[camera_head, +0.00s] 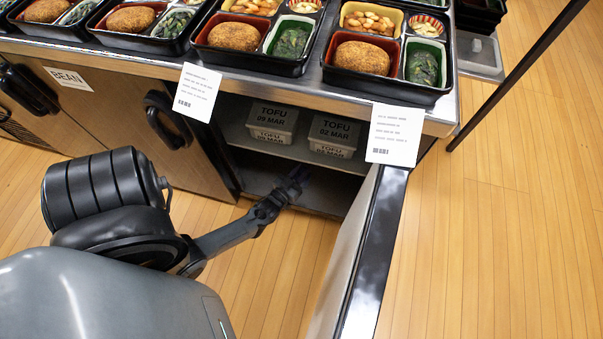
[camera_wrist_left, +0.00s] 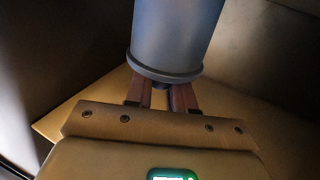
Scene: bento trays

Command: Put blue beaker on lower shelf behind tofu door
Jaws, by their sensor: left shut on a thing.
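My left arm reaches through the open cabinet doorway, and my left gripper (camera_head: 288,186) is at the lower shelf (camera_head: 258,180) level. In the left wrist view the gripper (camera_wrist_left: 162,95) is shut on the blue beaker (camera_wrist_left: 177,35), a smooth grey-blue vessel whose rimmed end faces the camera. In the head view only a small dark blue patch shows at the gripper's tip, too small to make out. I cannot tell whether the beaker touches the shelf. The tofu door (camera_head: 350,260) stands open to the right of the arm. My right gripper is not in view.
Tofu boxes (camera_head: 272,120) (camera_head: 334,132) fill part of the upper shelf above my gripper. Bento trays (camera_head: 385,85) line the counter, with paper labels (camera_head: 395,133) hanging from its edge. The closed bean door (camera_head: 120,110) is left. The lower shelf looks mostly clear.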

